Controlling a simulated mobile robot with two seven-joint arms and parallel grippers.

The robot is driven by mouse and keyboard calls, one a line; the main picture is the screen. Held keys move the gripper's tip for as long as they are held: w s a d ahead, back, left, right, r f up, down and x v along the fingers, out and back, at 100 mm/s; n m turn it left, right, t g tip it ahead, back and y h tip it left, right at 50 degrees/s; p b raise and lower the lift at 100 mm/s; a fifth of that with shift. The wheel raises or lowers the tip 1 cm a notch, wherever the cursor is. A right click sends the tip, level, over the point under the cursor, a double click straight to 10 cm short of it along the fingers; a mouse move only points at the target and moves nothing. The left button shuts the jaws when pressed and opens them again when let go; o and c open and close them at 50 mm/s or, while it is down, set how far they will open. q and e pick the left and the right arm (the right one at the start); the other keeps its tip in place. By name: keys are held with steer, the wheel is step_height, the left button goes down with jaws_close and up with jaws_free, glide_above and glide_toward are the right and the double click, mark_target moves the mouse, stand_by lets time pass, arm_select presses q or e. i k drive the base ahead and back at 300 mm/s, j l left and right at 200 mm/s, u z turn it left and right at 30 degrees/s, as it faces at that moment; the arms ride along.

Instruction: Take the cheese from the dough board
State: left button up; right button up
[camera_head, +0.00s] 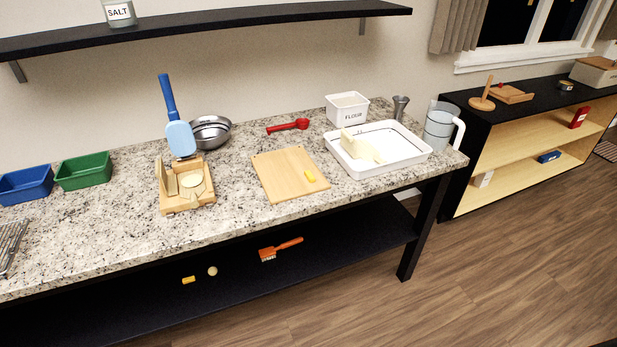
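A small yellow block that looks like the cheese (310,175) lies near the right front edge of a flat light-wood board, which I take as the dough board (280,174). The board lies on the speckled stone counter, otherwise bare. Another small yellow piece (188,280) lies on the dark lower shelf beside a small round pale piece (213,271). Neither of my grippers shows in the head view.
Right of the board stands a white tray (400,157) holding pale pieces. Left is a wooden press (187,200) with a pale disc, a blue-handled tool (180,138) and a steel bowl (222,134). A red scoop (288,126) lies behind.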

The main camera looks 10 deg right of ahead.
mark_target(307, 174)
steer(key=i+l+u, duration=0.1)
steer(key=l, duration=0.5)
steer(key=i+l+u, duration=0.15)
steer(key=l, duration=0.5)
steer(key=i+l+u, duration=0.1)
steer(key=l, duration=0.55)
steer(key=i+l+u, duration=0.1)
steer(key=l, duration=0.6)
steer(key=i+l+u, duration=0.15)
steer(key=l, duration=0.5)
